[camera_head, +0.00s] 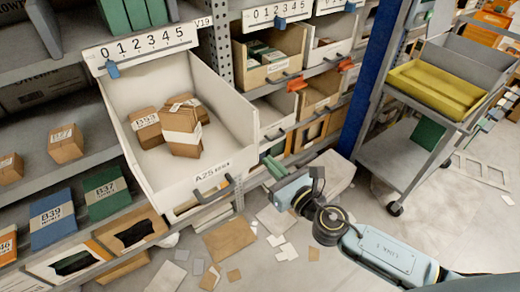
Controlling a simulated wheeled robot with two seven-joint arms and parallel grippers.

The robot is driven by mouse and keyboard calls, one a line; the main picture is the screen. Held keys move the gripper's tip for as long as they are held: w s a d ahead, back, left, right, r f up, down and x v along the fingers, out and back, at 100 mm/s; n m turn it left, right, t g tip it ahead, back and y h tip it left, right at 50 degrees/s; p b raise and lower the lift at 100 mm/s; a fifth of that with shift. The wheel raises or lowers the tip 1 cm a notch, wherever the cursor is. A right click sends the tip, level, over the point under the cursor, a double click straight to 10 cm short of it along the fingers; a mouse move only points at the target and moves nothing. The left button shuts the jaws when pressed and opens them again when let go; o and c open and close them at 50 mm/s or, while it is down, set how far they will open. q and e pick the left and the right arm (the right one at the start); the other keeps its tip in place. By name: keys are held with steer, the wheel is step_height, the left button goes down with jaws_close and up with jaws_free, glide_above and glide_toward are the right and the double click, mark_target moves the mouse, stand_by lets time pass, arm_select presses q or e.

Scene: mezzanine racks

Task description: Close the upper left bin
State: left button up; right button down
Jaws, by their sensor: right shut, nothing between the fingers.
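The upper left bin (241,113) is a large white drawer-like bin marked A25, at left centre. It is pulled well out from its shelf, and its open top shows several brown cartons (185,136) inside. A dark handle (214,192) is on its front face. My right gripper (272,181) comes in from the lower right and is shut and empty. In the picture it is just right of the bin's front and handle, with a visible gap. My left gripper is not in view.
Other bins (268,62) stand in the rack to the right. Boxes such as a blue one (53,217) fill the lower left shelf. A grey cart (405,150) with a yellow tray (437,88) stands at the right. Cardboard and paper scraps (229,239) litter the floor.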

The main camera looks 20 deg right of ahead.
mark_target(253, 146)
steer(key=shift+x, duration=2.65)
